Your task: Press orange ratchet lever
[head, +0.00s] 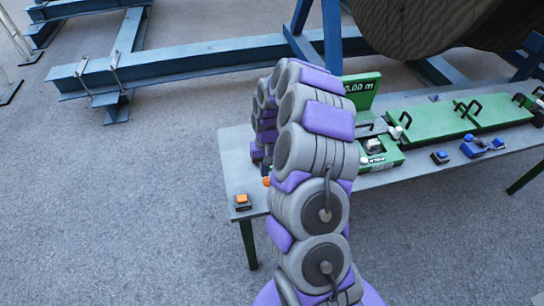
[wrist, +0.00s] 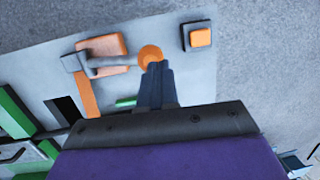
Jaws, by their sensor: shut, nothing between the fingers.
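The orange ratchet lever shows in the wrist view as a grey arm with a round orange knob (wrist: 151,54) at its end, beside an orange block (wrist: 106,46) and an orange strap (wrist: 85,98). My gripper (wrist: 155,66) is shut and empty, its fingertips at the knob's near edge. I cannot tell whether they touch it. In the head view my arm hides most of the lever; only a bit of the orange knob (head: 266,181) shows at its left edge. The gripper is hidden there behind my arm.
A small orange button box (head: 242,202) stands at the table's left corner, close to the knob. The grey table (head: 235,150) carries a green machine (head: 380,155) with a length display (head: 359,87). Blue connectors (head: 474,147) lie farther right. A blue steel frame (head: 200,62) stands behind.

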